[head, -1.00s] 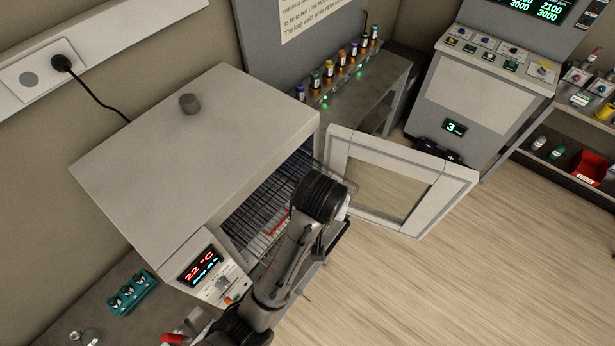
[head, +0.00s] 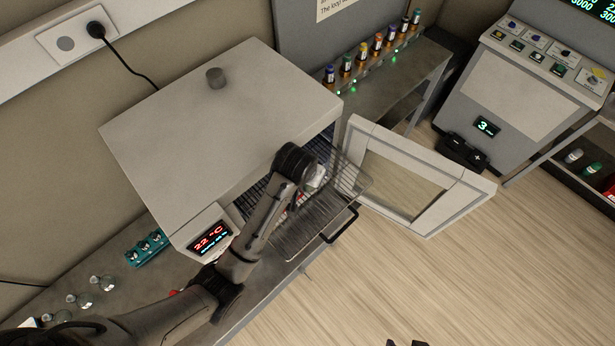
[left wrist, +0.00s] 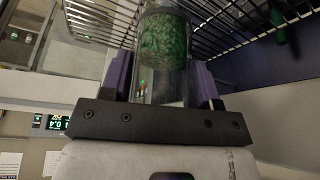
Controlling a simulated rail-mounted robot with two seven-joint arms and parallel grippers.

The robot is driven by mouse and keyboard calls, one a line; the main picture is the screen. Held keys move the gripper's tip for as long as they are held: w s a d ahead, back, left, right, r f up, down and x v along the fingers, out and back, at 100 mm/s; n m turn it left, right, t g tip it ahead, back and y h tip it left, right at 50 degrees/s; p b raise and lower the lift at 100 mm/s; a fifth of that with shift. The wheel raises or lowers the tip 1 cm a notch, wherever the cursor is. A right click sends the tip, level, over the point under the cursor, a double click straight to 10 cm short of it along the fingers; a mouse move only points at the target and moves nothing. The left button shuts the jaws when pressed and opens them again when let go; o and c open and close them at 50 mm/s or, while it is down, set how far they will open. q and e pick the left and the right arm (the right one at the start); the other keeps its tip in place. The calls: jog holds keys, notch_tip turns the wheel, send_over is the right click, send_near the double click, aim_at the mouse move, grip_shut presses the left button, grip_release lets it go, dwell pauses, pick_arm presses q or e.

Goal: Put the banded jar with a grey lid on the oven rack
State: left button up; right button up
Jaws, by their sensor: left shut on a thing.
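My left gripper (left wrist: 163,92) is shut on a clear jar with green contents (left wrist: 168,38), seen in the left wrist view between its purple fingers. A dark band shows at the top of the picture; I cannot make out a grey lid. The wire oven rack (head: 305,232) sticks out of the oven's open front, and its bars show close to the jar in the left wrist view (left wrist: 222,25). In the head view my left wrist is over the rack by the opening and hides most of the jar. I cannot tell whether the jar touches the rack.
The oven (head: 215,135) has its door (head: 458,205) swung open to the right. A small grey knob (head: 215,78) sits on its top. Several flasks (head: 103,283) and a teal holder (head: 146,249) stand on the bench at left. Dark tips show at the bottom edge.

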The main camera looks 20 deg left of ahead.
pick_arm(q)
jog(key=shift+a+f, duration=0.25)
notch_tip(320, 180, down, 3)
jog(key=shift+p, duration=0.6)
jog(key=shift+f, duration=0.4)
jog(key=shift+f, duration=0.1)
jog(key=o, duration=1)
jog(key=shift+w, duration=0.1)
